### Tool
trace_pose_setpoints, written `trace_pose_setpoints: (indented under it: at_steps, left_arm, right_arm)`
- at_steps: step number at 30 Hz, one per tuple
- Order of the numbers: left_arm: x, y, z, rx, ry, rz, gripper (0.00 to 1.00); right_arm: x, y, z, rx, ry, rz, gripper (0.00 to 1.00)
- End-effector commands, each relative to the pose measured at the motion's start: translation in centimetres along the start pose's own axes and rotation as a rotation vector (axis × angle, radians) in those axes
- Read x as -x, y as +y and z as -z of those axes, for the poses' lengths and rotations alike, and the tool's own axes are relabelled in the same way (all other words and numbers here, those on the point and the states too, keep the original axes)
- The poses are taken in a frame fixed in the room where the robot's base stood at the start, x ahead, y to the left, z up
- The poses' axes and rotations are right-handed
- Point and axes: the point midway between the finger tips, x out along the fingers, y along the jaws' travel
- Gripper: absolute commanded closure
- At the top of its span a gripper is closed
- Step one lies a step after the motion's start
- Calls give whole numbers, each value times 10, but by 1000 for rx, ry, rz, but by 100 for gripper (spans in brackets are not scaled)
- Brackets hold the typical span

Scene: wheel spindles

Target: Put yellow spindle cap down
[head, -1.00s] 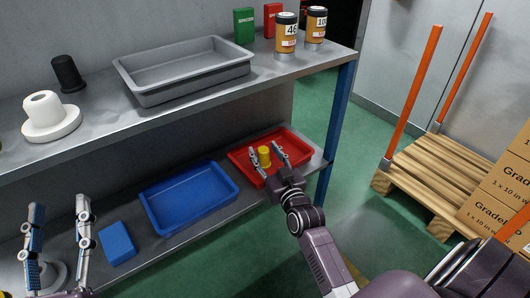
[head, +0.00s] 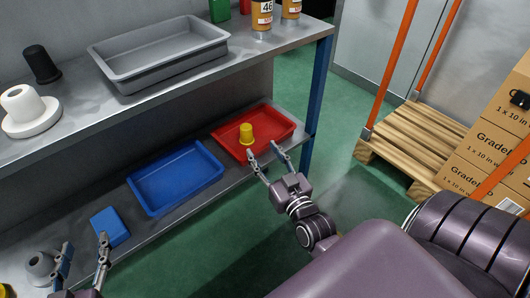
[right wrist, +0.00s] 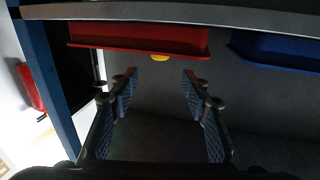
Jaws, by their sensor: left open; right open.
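The yellow spindle cap (head: 246,133) stands upright in the red tray (head: 283,133) on the lower shelf. In the right wrist view only a small piece of the cap (right wrist: 160,57) shows below the red tray (right wrist: 140,37). My right gripper (head: 264,153) is open and empty in front of the tray's front edge, apart from the cap. Its two spread fingers also show in the right wrist view (right wrist: 160,80). My left gripper (head: 86,256) is open at the lower left, near a grey spindle (head: 40,266), and I see nothing held in it.
A blue tray (head: 176,178) and a blue block (head: 110,227) lie on the lower shelf left of the red tray. The upper shelf holds a grey tray (head: 160,68), a white spindle (head: 24,110) and a black cap (head: 41,64). A blue post (head: 318,90) stands right of the red tray.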

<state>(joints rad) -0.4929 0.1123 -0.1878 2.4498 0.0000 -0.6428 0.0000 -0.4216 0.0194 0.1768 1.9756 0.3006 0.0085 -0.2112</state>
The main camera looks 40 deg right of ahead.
Motion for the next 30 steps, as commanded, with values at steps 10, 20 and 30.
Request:
trace_pose_setpoints:
  at_steps: [10,20,30]
  left_arm:
    - [1,-1,-7,0,-31,2,56]
    - [1,-1,-7,0,-29,2,56]
    - [1,-1,-6,0,-29,2,56]
  right_arm:
    - [33,-115,34,34,-148,252,57]
    - [81,-173,54,65,-293,370,57]
    - [81,-172,53,65,-293,369,57]
